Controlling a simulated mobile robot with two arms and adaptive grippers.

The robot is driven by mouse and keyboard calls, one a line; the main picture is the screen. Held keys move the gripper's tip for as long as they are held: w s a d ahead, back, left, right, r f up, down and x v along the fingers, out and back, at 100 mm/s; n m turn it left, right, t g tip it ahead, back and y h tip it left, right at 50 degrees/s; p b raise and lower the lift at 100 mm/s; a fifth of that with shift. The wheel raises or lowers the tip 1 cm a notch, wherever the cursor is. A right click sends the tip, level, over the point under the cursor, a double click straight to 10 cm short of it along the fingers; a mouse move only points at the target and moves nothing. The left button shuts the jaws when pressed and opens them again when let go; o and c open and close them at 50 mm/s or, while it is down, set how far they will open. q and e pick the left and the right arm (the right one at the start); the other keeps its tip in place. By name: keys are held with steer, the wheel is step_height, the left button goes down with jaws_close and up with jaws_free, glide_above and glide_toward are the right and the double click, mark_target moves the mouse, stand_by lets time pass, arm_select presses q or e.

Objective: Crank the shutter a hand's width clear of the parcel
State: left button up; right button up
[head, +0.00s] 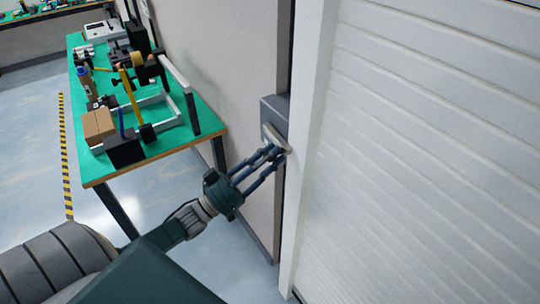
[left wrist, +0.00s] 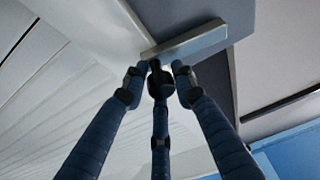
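The white slatted shutter (head: 430,150) fills the right of the head view and hangs beside a white upright frame. A pale crank bar (head: 275,139) sits on a grey box (head: 270,112) on the wall left of that frame. The bar also shows in the left wrist view (left wrist: 190,42). My left gripper (head: 276,154) has its fingertips at the bar's end. In the left wrist view its three fingers (left wrist: 159,80) converge around a dark knob-like end below the bar; whether they press on it is unclear. My right gripper and the shutter's lower edge are out of view. No parcel shows at the shutter.
A green-topped table (head: 165,150) stands left of the grey box. It carries a brown carton (head: 98,126), a black box (head: 124,150) and several tools. Floor with a yellow-black strip (head: 66,150) lies further left.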

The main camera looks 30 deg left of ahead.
arm_select(q)
steer(key=c, duration=0.4)
jaws_close()
steer(key=shift+f, duration=0.1)
steer(key=shift+a+f+m+h+b, duration=0.15)
steer(key=shift+f+m+h+b, duration=0.15)
steer(key=shift+f+m+b, duration=0.55)
steer(key=w+a+f+m+g+h+b, duration=0.1)
steer(key=w+a+f+m+g+b, duration=0.1)
steer(key=a+m+g+b, duration=0.2)
steer(key=w+a+f+m+g+h+b, duration=0.2)
steer(key=m+b, duration=0.8)
steer(key=m, duration=0.8)
steer(key=shift+a+f+g, duration=0.45)
steer(key=shift+a+g, duration=0.65)
steer(key=shift+a, duration=0.75)
steer(key=shift+w, duration=0.1)
steer(key=shift+r, duration=0.1)
